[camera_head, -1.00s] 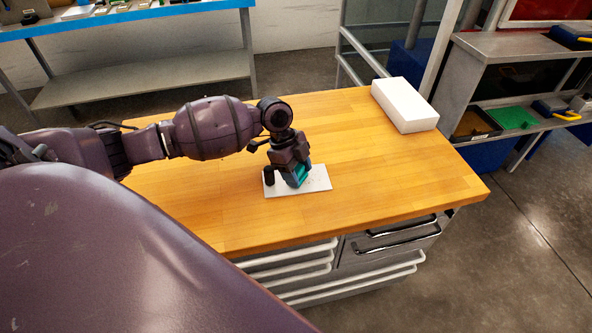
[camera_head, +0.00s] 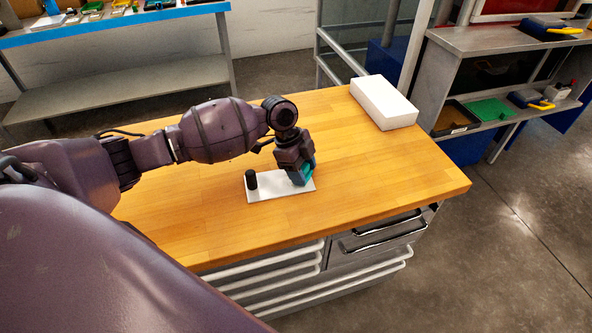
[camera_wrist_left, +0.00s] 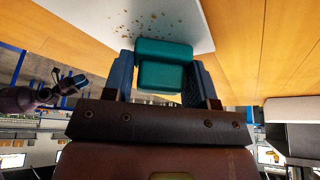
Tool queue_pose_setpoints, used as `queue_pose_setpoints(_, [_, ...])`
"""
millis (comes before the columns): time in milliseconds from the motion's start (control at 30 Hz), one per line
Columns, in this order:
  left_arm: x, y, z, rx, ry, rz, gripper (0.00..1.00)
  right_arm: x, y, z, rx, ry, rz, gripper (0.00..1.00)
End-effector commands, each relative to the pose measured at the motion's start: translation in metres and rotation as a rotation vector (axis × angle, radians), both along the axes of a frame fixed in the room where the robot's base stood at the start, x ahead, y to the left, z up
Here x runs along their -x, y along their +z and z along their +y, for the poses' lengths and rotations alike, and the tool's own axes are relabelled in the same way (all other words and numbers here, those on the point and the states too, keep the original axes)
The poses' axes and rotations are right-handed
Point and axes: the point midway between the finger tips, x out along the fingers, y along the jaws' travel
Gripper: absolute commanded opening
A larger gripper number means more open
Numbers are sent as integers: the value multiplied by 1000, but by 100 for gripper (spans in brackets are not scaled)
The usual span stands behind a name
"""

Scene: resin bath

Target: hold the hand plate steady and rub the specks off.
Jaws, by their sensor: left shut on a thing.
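The white hand plate (camera_head: 268,190) lies flat on the wooden table, with a black upright knob (camera_head: 251,179) at its left end. My left gripper (camera_head: 302,180) is shut on a teal block (camera_wrist_left: 163,75) and is over the plate's right end. The block is at the plate's surface; the exact contact is hidden. In the left wrist view several small brown specks (camera_wrist_left: 140,22) lie on the plate beside the block. At that view's left edge is what looks like my right gripper (camera_wrist_left: 68,84), away from the plate; its jaws are too small to judge.
A white box (camera_head: 384,102) stands at the table's back right corner. The wooden tabletop (camera_head: 370,170) around the plate is clear. Shelves (camera_head: 500,45) with trays and tools stand at right, and a blue-edged bench (camera_head: 120,22) at back left.

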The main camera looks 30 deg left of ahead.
Motion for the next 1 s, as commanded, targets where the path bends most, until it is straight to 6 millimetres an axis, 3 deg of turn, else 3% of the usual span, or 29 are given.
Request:
queue_pose_setpoints(367, [-5, 2, -5, -1, 0, 0, 29, -2, 5, 0, 0, 1, -7, 48])
queue_pose_setpoints(1000, [20, 1, 20, -1, 1, 0, 29, -4, 24, -1, 0, -2, -23, 48])
